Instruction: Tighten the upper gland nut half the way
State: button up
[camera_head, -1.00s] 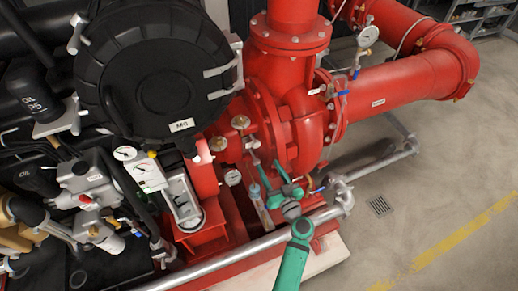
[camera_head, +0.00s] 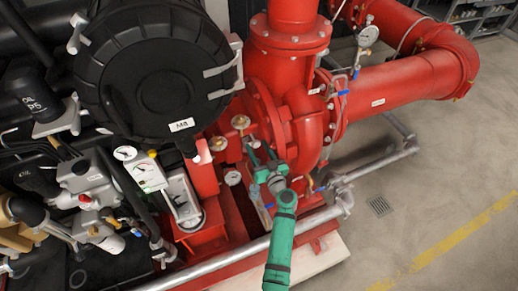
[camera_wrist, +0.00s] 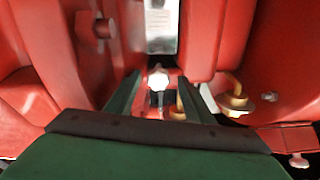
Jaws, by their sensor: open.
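My gripper (camera_head: 260,150) is open at the red pump, its two green fingers pointing up and away toward the shaft area beside the pump casing (camera_head: 304,120). In the wrist view my gripper (camera_wrist: 160,86) shows its fingers apart, one on each side of a small pale nut-like head (camera_wrist: 158,78). This head may be the upper gland nut. I cannot tell whether the fingers touch it. Below it is a dark stem, with a brass-coloured piece close to the right finger. In the head view the nut is too small or hidden to make out.
Red walls flank the fingers closely in the wrist view. A brass elbow fitting (camera_wrist: 235,97) is to their right. In the head view a silver pipe (camera_head: 262,243) runs along the front, and a black round housing (camera_head: 157,72) stands upper left. Open floor (camera_head: 430,200) lies right.

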jog(key=shift+d, duration=0.1)
jog(key=shift+c, duration=0.2)
jog(key=shift+d, duration=0.1)
jog(key=c, duration=1)
jog(key=shift+m, duration=0.4)
jog(key=m, duration=0.3)
jog(key=shift+w+m, duration=0.1)
jog(key=shift+m, duration=0.2)
jog(key=m, duration=0.2)
jog(key=shift+d+m, duration=0.2)
jog(key=shift+m, duration=0.2)
jog(key=m, duration=0.4)
jog(key=shift+a, duration=0.1)
